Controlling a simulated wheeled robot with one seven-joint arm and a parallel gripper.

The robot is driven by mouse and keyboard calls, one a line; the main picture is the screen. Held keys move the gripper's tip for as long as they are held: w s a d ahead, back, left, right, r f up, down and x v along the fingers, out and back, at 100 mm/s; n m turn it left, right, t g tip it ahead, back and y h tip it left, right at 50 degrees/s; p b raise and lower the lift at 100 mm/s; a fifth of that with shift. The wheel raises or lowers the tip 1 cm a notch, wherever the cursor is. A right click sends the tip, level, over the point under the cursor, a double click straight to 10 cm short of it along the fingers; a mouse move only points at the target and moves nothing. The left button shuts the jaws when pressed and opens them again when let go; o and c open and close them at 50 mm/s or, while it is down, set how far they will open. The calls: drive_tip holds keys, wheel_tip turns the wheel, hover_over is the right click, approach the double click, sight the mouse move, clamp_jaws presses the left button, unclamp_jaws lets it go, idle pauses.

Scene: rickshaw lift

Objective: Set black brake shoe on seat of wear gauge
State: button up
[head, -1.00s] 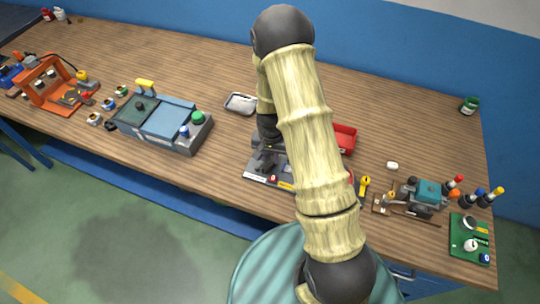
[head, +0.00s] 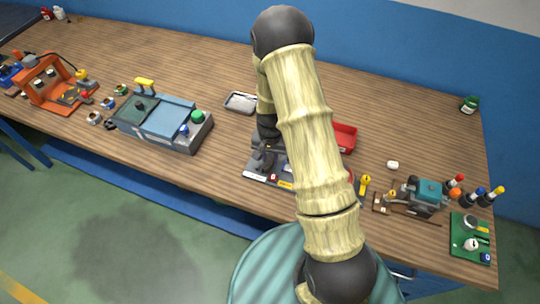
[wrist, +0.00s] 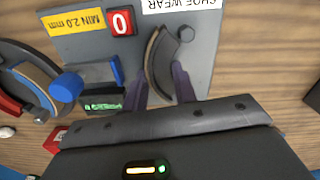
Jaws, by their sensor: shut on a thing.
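The black brake shoe (wrist: 153,52), a dark curved piece with a tan lining edge, is between the fingers of my gripper (wrist: 161,74) in the wrist view. The gripper is shut on it. The shoe is over the grey plate of the wear gauge (wrist: 78,46), beside a dark round peg (wrist: 186,34). I cannot tell whether the shoe touches the seat. The plate carries a yellow "MIN 2.0 mm" label, a red "0" tag and a white "SHOE WEAR" label. In the head view my arm hides much of the gauge (head: 256,178) and the shoe.
In the wrist view a blue knob (wrist: 66,87) and a small green display (wrist: 104,104) are left of the fingers. In the head view a red tray (head: 345,137) is behind my arm, a grey-blue machine (head: 165,122) at left, and a teal-topped device (head: 428,192) at right.

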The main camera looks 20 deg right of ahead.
drive_tip(key=shift+f, duration=0.1)
idle(0.3)
drive_tip(key=o, duration=1.5)
drive_tip(key=shift+o, duration=0.2)
drive_tip(key=shift+r+p, duration=2.55)
drive_tip(key=shift+r, duration=1)
